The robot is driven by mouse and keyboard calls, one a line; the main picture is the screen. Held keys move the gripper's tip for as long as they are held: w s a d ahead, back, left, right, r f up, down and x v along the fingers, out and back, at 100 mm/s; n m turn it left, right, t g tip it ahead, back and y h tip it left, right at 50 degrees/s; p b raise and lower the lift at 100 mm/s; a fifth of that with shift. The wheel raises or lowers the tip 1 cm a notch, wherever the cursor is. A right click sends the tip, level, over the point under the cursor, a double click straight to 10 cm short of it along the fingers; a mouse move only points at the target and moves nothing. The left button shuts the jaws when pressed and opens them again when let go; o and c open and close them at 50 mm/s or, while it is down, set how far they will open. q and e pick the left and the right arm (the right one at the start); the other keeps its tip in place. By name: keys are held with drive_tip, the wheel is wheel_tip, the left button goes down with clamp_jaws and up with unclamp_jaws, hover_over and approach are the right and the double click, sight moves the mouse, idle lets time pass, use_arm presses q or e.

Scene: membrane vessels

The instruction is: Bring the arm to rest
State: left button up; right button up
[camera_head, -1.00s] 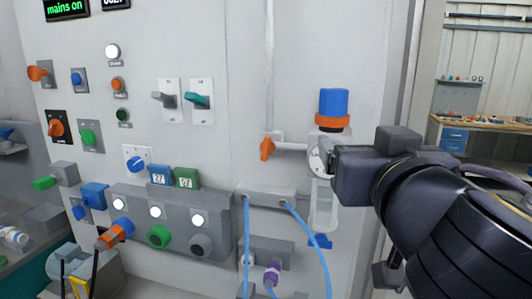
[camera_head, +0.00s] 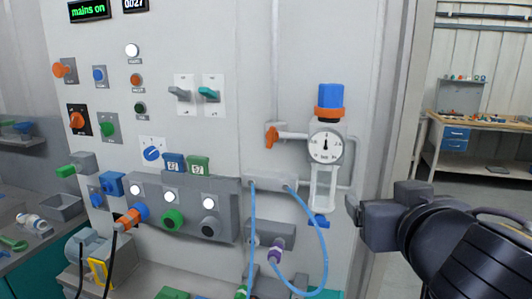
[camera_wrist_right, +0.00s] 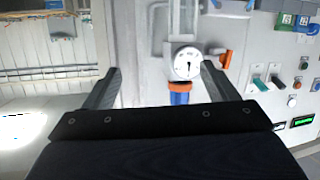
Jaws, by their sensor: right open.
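My right gripper (camera_head: 352,212) is at the right of the head view, beside the panel and to the lower right of the filter vessel. In the right wrist view its two fingers (camera_wrist_right: 160,88) stand wide apart with nothing between them held. The vessel has a blue cap (camera_head: 330,96), an orange collar (camera_head: 329,114) and a round white gauge (camera_head: 325,146), which also shows upside down beyond the fingers in the wrist view (camera_wrist_right: 187,63). The gripper is apart from the vessel. My left gripper is not in view.
The grey panel carries an orange valve handle (camera_head: 271,136), several knobs, and a lit "mains on" display (camera_head: 89,9). Blue hoses (camera_head: 323,262) loop down below the vessel. A workbench (camera_head: 470,122) stands far back at right. Open floor shows beyond the panel edge.

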drive_tip(key=s+d+f+g, duration=0.3)
drive_tip(key=f, duration=0.7)
drive_tip(key=s+d+f+g, duration=0.3)
drive_tip(key=d+f+g, duration=0.1)
drive_tip(key=f, duration=0.6)
drive_tip(key=s+a+f+m+g+y, duration=0.2)
drive_tip(key=s+a+f+y, duration=0.1)
drive_tip(key=s+f, duration=0.5)
drive_tip(key=shift+a+f+y, duration=0.3)
drive_tip(key=shift+f+y, duration=0.6)
drive_tip(key=shift+f, duration=0.05)
